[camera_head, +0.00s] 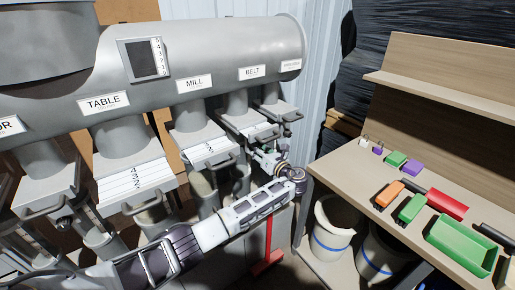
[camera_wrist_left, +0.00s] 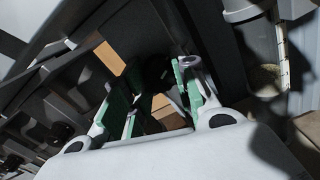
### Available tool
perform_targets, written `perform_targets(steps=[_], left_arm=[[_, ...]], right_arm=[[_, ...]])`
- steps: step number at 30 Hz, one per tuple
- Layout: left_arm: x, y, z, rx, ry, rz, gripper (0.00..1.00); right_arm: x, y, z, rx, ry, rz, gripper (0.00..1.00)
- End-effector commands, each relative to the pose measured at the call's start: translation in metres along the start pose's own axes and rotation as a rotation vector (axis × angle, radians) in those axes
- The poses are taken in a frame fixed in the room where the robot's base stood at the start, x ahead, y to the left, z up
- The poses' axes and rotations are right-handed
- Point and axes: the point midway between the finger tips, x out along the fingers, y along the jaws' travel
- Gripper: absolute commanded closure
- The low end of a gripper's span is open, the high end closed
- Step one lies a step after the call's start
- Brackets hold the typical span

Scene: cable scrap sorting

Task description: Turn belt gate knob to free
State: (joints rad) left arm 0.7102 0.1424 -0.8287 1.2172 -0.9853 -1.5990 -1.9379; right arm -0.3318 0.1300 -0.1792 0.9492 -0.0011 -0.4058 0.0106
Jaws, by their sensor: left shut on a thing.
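The belt gate (camera_head: 246,124) is a pale slide plate with a handle, under the pipe labelled BELT (camera_head: 252,72). My left gripper (camera_head: 266,158) is just below this gate, its arm reaching in from the lower left. In the left wrist view the green-padded fingers (camera_wrist_left: 155,92) stand on either side of a dark round part (camera_wrist_left: 158,70), which looks like the knob. The gripper is shut on it. The knob's pointer or markings cannot be made out, and in the head view the fingers hide it. My right gripper is not in view.
Neighbouring gates labelled MILL (camera_head: 194,83) and TABLE (camera_head: 104,103) hang close on the left with protruding handles. A wooden bench (camera_head: 335,170) with coloured blocks and a green tray (camera_head: 462,244) stands on the right. White buckets (camera_head: 333,228) sit under it.

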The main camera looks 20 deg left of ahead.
Motion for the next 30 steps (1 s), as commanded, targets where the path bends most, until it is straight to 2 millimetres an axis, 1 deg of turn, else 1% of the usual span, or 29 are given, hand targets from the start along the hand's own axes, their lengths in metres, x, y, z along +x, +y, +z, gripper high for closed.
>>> perform_targets(steps=[6, 9, 12, 21, 26, 30], left_arm=[[-0.001, -0.001, -0.001, -0.147, 0.004, -0.001, 0.96], [-0.001, -0.001, -0.001, -0.22, 0.004, 0.0, 0.96], [-0.001, -0.001, -0.001, -0.293, 0.005, -0.001, 0.96], [-0.001, -0.002, -0.002, -0.523, 0.004, 0.0, 0.96], [-0.001, -0.002, -0.002, -0.651, 0.004, 0.0, 0.96], [-0.001, -0.002, -0.003, -0.764, 0.004, 0.0, 0.96]], right_arm=[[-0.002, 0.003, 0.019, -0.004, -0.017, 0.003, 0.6], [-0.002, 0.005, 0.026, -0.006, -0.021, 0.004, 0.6], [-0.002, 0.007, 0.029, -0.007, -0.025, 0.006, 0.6], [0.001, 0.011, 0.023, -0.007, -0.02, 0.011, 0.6], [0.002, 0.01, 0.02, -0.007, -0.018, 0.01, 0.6], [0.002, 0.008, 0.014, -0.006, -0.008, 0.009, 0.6]])
